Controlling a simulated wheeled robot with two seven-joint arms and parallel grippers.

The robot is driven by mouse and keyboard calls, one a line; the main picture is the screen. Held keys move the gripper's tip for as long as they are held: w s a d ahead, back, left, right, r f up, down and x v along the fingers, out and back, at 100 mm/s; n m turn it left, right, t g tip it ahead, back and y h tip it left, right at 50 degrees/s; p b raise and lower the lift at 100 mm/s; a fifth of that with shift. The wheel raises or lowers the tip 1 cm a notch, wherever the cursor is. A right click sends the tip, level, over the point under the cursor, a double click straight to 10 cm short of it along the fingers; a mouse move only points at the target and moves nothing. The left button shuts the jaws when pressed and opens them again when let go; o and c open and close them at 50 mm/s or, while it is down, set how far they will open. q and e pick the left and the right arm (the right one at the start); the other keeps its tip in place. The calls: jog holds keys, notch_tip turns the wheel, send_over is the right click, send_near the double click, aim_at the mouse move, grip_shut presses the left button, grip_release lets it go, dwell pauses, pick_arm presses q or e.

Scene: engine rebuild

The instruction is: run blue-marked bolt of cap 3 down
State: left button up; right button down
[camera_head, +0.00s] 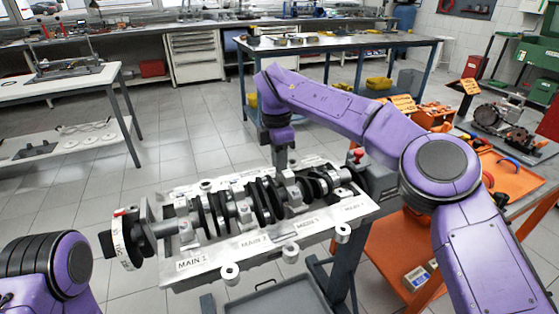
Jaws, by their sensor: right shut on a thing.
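The engine block (178,278) lies on a stand with the crankshaft (264,200) along its top. Its labels read MAIN 1 to MAIN 4 from left to right. The cap near the MAIN 3 label (306,222), cap 3 (293,194), is a light grey block across the crankshaft. My right gripper (283,150) points straight down above the far side of this cap, shut on a dark upright piece. I cannot tell whether that piece is the bolt or a tool, and no blue mark is discernible. My left arm shows at the lower left; its gripper is out of view.
A red-marked wheel (121,238) sits at the crankshaft's left end. An orange cart (398,260) with tools and parts stands at the right, behind my right arm. A steel bench (340,41) is behind, and a white table (62,82) stands at the left.

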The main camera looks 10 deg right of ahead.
jog(key=c, duration=1.3)
grip_release()
jog(key=shift+w+r, duration=0.1)
jog(key=shift+r, duration=0.15)
jog(key=shift+c, duration=0.2)
jog(key=shift+f, duration=0.1)
notch_tip(320, 180, up, 11)
jog(key=p, duration=0.3)
jog(key=shift+a+f, duration=0.2)
jog(key=shift+a, duration=0.1)
